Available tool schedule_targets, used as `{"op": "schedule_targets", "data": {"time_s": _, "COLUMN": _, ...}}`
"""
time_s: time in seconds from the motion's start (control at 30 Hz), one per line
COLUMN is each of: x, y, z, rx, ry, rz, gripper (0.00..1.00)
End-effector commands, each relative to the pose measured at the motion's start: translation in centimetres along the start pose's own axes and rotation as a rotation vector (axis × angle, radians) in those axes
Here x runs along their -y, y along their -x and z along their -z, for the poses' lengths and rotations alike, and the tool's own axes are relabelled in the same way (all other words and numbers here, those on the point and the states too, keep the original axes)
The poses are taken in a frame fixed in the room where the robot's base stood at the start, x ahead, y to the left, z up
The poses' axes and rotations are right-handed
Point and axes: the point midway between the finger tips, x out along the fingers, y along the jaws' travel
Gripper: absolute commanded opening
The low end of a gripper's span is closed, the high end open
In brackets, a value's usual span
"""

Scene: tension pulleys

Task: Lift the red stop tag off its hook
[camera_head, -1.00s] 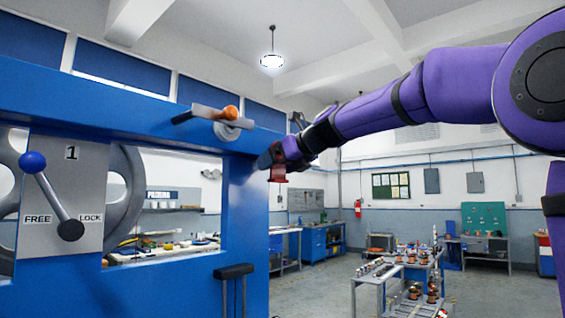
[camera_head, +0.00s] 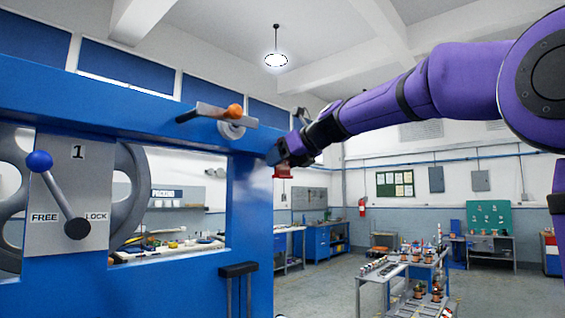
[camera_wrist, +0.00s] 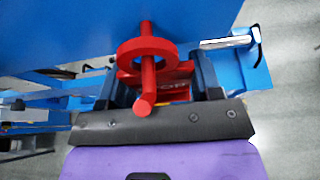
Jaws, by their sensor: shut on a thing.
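The hook is hidden there.
The blue frame (camera_head: 250,220) stands close at the left, with an orange-knobbed lever (camera_head: 235,111) on its beam and a blue-knobbed lever (camera_head: 40,162) on plate 1. A black bracket (camera_head: 238,270) juts from the post. Open floor and a parts table (camera_head: 405,270) lie beyond.

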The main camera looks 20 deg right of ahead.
Motion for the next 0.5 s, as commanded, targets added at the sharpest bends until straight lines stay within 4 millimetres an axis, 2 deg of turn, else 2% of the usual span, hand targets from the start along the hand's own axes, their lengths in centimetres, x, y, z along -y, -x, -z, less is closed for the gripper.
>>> {"op": "schedule_targets", "data": {"time_s": 0.5, "x": 0.00, "y": 0.53, "z": -0.15, "rx": 0.006, "ry": 0.001, "rz": 0.002, "gripper": 0.36}}
